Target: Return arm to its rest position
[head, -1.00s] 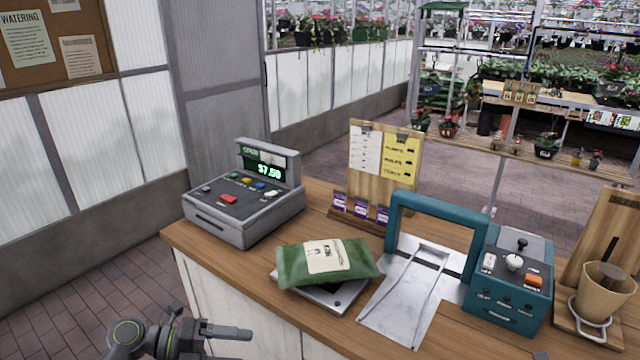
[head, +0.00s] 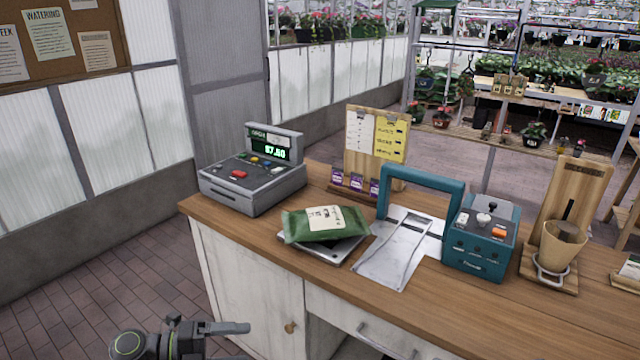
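My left gripper (head: 228,328) shows at the bottom left of the head view, in front of the counter's cabinet front and below the counter top. It is seen side-on, so the gap between its fingers cannot be made out. No object shows at its fingertips. My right gripper is not in view. A green bag (head: 291,228) with a pale label lies on a flat grey scale (head: 334,251) on the wooden counter (head: 268,238), well apart from my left gripper.
A grey cash register (head: 222,186) stands on the counter's left end. A metal plate (head: 385,268) under a teal frame, a teal control box (head: 480,246), a clipboard stand (head: 360,135) and a tan pot (head: 562,250) stand farther right. Brick floor (head: 70,310) is clear at left.

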